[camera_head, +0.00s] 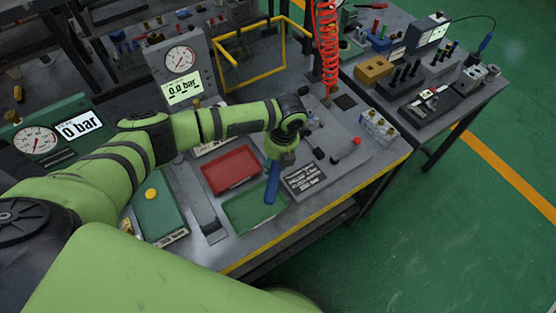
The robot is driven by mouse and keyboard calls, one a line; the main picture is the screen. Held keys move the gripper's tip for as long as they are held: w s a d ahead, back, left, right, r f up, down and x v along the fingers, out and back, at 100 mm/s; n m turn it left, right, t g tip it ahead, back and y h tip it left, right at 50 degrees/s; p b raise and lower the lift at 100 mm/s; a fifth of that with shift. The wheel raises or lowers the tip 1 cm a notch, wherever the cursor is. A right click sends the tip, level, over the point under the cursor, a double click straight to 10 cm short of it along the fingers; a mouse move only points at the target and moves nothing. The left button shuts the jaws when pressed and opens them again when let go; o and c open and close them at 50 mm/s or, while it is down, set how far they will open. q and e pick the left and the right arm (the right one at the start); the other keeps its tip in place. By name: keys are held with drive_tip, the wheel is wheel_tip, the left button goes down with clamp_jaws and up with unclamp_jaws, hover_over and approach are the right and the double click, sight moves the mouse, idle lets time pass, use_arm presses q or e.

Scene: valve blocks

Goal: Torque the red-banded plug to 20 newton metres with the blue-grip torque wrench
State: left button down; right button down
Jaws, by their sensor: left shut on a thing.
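My left arm reaches in from the left over the bench, and its gripper (286,158) points down at the bench. It is shut on the blue-grip torque wrench, whose blue grip (272,184) hangs below it over the edge of a green tray (240,214). The wrench's head is hidden or too small to tell. A small red-ended part (356,141) lies on the grey plate right of the gripper; I cannot tell whether it is the red-banded plug. My right gripper is not in view.
A yellow frame (249,54) and a red coiled hose (326,45) stand behind. A pressure gauge panel (181,66) reads 0.0 bar. Green floor is free at the right.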

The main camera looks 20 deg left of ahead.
use_arm(q)
drive_tip(key=shift+a+m, duration=0.5)
drive_tip(key=shift+a, duration=0.25)
drive_tip(key=shift+r, duration=0.1)
drive_tip(key=shift+d+n+p, duration=0.4)
drive_tip(key=shift+d+p, duration=0.2)
drive_tip(key=shift+p, duration=0.1)
idle(0.4)
drive_tip(key=shift+r, duration=0.2)
